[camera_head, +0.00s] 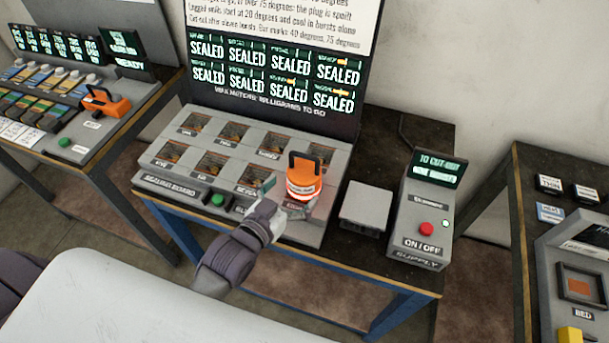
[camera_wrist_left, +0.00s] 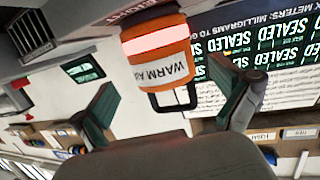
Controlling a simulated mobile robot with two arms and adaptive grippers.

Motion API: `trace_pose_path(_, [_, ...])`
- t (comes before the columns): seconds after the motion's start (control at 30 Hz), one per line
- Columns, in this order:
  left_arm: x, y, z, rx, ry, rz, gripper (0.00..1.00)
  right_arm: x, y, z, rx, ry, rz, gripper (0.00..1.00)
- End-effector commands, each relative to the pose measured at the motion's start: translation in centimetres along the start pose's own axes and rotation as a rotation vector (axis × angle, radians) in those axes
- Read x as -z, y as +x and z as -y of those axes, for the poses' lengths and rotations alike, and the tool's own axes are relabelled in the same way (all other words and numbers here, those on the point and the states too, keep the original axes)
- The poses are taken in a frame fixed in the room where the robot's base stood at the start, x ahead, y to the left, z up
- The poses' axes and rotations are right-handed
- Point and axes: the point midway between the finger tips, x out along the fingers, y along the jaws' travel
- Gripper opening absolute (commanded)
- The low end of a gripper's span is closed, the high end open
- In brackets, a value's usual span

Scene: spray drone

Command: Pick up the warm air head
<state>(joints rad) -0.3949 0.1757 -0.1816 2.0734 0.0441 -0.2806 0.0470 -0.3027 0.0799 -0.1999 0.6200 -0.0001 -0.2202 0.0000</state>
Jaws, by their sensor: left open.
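The warm air head (camera_head: 304,180) is an orange cylinder with a pale red band and a dark loop handle. It stands upright at the front right of the grey sealing board (camera_head: 165,155). In the left wrist view the warm air head (camera_wrist_left: 160,55) appears upside down, with "WARM" lettering and its handle towards my palm. My left gripper (camera_head: 287,200) is at its near left side in the head view. In the wrist view the left gripper's (camera_wrist_left: 172,95) green-padded fingers are spread to either side of the handle, with gaps visible. My right gripper is in neither view.
The sealing board has several compartments and a green button (camera_head: 217,200). Right of it are a grey block (camera_head: 366,206) and an on/off box (camera_head: 422,225) with a red button. Behind stands a display panel reading "SEALED". Another orange tool (camera_head: 106,103) sits on the left table.

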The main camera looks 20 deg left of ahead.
Motion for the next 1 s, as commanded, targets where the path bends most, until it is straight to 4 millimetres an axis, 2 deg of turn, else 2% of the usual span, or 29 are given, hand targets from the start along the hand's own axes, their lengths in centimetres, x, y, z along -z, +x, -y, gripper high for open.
trace_pose_path(0.17, [0.2,1.3,0.1,0.000,0.000,-0.001,1.00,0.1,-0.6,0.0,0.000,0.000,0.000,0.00])
trace_pose_path(0.33, [0.3,3.8,0.2,0.000,0.000,0.000,1.00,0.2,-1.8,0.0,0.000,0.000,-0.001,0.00])
trace_pose_path(0.43, [0.1,5.1,0.2,-0.001,0.000,-0.001,1.00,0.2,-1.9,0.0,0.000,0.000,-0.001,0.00])
trace_pose_path(0.73, [-0.1,5.7,0.2,-0.001,0.001,0.000,1.00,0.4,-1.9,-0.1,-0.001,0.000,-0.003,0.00])
trace_pose_path(0.77, [-0.1,5.7,0.2,-0.001,0.001,0.000,0.98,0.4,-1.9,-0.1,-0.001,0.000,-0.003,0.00])
trace_pose_path(1.0, [-0.1,5.6,0.2,-0.001,0.001,0.001,0.58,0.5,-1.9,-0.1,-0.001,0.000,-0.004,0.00])
